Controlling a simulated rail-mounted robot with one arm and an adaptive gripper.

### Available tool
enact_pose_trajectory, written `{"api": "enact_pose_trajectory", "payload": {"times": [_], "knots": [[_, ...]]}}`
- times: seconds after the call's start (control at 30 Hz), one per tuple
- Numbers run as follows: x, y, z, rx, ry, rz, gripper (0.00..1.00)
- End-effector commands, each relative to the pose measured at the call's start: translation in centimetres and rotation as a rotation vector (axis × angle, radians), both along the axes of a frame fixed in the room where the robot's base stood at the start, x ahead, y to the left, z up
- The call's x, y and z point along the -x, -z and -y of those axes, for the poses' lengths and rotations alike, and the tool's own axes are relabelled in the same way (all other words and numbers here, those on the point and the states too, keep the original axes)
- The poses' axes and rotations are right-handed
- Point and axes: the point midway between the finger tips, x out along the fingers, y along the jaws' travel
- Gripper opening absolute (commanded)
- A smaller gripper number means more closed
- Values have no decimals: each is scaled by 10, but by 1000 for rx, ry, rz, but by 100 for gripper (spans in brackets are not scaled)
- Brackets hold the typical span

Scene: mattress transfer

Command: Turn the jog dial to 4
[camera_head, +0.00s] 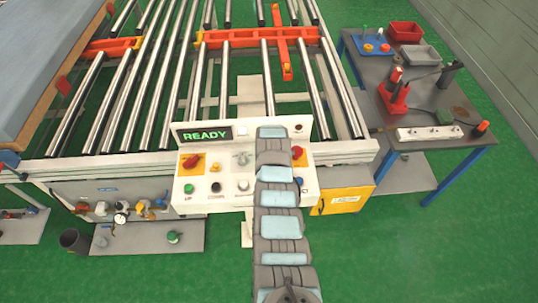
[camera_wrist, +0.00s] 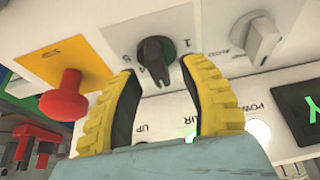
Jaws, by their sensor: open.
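The black jog dial (camera_wrist: 153,50) shows in the wrist view on a pale square plate of the control panel, with the numbers 5 and 1 legible beside it. My gripper (camera_wrist: 158,70) is open, its two yellow-and-black fingers reaching toward the dial from either side. The dial lies just beyond and between the fingertips; I cannot tell whether they touch it. The dial's pointer setting is not clear. In the head view my arm covers the middle of the control panel (camera_head: 222,196), hiding the dial and gripper.
A red button (camera_wrist: 65,95) on a yellow plate sits left of the fingers, and a grey switch (camera_wrist: 257,37) to the right. The panel's READY display (camera_head: 207,134) is lit green. A roller conveyor (camera_head: 175,75) stands behind the panel; a tool table (camera_head: 425,95) stands right.

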Motion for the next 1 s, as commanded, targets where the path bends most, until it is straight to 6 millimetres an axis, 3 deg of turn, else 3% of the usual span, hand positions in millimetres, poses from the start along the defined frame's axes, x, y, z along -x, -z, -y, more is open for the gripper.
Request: {"api": "enact_pose_trajectory", "payload": {"times": [0.77,0.8,0.93,1.0], "knots": [[-3,13,0,-1,3,0,44],[-3,13,0,-1,3,0,41],[-3,13,0,-1,3,0,4],[-3,13,0,-1,3,-1,0]]}}
